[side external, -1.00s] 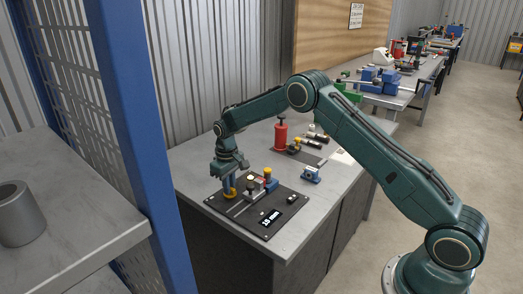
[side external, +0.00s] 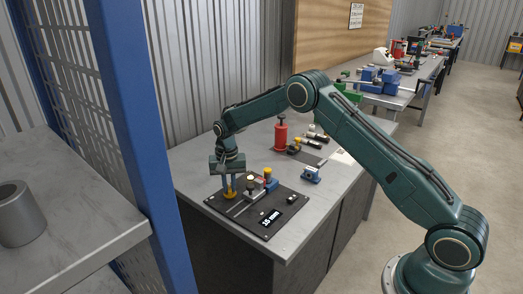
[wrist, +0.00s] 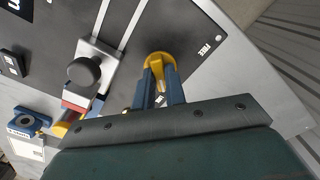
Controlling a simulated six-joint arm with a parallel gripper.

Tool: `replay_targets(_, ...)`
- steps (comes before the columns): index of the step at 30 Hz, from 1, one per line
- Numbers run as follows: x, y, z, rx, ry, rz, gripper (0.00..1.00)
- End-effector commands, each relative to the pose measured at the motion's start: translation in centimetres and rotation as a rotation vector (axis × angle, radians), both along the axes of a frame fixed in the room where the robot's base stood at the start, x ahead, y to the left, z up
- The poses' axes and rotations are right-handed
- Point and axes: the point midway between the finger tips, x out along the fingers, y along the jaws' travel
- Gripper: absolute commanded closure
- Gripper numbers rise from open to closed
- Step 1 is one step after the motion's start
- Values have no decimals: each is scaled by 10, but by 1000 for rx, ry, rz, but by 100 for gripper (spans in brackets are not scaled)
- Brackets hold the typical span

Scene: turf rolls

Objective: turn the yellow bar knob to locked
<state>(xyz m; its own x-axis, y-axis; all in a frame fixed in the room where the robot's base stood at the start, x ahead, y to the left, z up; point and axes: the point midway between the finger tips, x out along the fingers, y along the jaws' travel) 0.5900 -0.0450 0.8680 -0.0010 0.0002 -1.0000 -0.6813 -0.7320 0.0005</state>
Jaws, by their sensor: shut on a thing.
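The yellow bar knob (side external: 231,194) sits at the far left end of a dark panel (side external: 246,226) on the bench. My gripper (side external: 230,184) points down over it and is shut on its bar. In the wrist view the knob (wrist: 158,59) shows as a yellow round base, with the two blue-grey fingers (wrist: 161,88) on either side of its bar. A "FREE" label (wrist: 205,47) is printed beside the knob. Another small label (wrist: 160,99) is partly hidden between the fingers and cannot be read.
A slide with a black round knob (wrist: 83,71) stands close beside my gripper on the panel. A small display (side external: 271,217) is at the panel's front. A red cylinder (side external: 281,136) and a small blue device (side external: 311,174) stand on the bench beyond.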

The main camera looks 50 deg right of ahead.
Motion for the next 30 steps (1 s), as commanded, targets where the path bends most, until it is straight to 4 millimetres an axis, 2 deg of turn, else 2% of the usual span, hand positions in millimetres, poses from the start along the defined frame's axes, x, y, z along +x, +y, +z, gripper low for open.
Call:
replay_targets(17, 1, 0, 2, -1, -5, -54, 100)
replay_targets(18, 1, 0, 2, -1, -5, -54, 85)
replay_targets(21, 1, 0, 2, -1, -4, -53, 66)
replay_targets(30, 0, 0, 1, 0, -1, -52, 65)
